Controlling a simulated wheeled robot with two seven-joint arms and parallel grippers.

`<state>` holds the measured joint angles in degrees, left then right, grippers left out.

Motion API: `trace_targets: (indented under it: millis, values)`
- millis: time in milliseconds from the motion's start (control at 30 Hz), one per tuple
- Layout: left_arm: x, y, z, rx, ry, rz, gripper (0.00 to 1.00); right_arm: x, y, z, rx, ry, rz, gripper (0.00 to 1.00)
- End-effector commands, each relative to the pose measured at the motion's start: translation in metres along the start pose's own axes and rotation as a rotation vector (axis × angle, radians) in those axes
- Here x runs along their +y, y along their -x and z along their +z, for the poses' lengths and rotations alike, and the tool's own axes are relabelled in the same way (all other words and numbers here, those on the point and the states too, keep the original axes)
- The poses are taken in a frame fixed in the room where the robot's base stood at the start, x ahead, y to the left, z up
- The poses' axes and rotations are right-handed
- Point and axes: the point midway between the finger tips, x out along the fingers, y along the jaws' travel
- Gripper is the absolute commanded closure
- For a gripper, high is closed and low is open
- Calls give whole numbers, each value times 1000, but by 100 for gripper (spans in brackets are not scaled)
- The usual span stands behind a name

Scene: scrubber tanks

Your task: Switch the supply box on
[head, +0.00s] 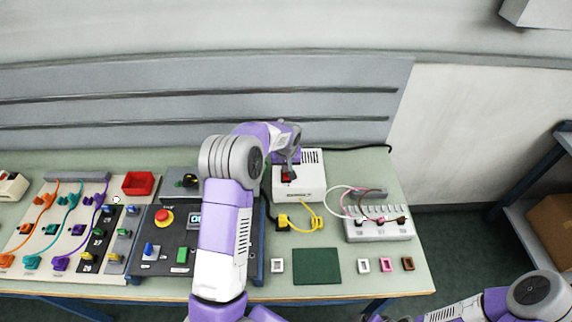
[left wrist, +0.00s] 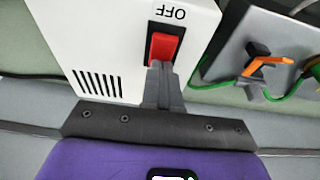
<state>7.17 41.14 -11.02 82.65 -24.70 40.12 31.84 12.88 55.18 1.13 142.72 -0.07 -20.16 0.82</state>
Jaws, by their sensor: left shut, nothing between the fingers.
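The supply box (head: 312,180) is a white box with side vents, standing at the back of the bench. Its red rocker switch (left wrist: 164,47) sits in a black frame, with the word OFF printed beside it at the top of the left wrist view. My left gripper (left wrist: 160,72) is shut with nothing between its fingers. Its fingertips are at the edge of the red switch away from the OFF word and seem to touch it. In the head view my left gripper (head: 288,174) is over the box's switch and partly covers it. My right gripper is out of view.
A yellow lead (head: 310,221) lies before the box. A terminal block (head: 379,230) with pink and white leads stands to the right. A dark panel with a red button (head: 164,218) stands to the left. A green mat (head: 317,266) lies in front.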

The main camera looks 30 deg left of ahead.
Motion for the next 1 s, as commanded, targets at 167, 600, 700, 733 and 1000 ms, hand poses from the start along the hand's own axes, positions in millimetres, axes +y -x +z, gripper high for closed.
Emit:
trace_targets:
  millis: [167, 600, 700, 733, 1000]
  values:
    - [0, -2, 2, -2, -1, -1, 100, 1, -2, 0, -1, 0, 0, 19]
    - [0, 3, 17, -5, -2, -2, 100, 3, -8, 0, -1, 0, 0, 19]
    - [0, 4, 18, -4, -1, -2, 100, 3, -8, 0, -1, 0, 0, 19]
    - [0, 4, 17, -4, -1, -2, 100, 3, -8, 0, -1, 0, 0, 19]
    - [0, 10, 15, 0, -1, -1, 100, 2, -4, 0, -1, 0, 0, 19]
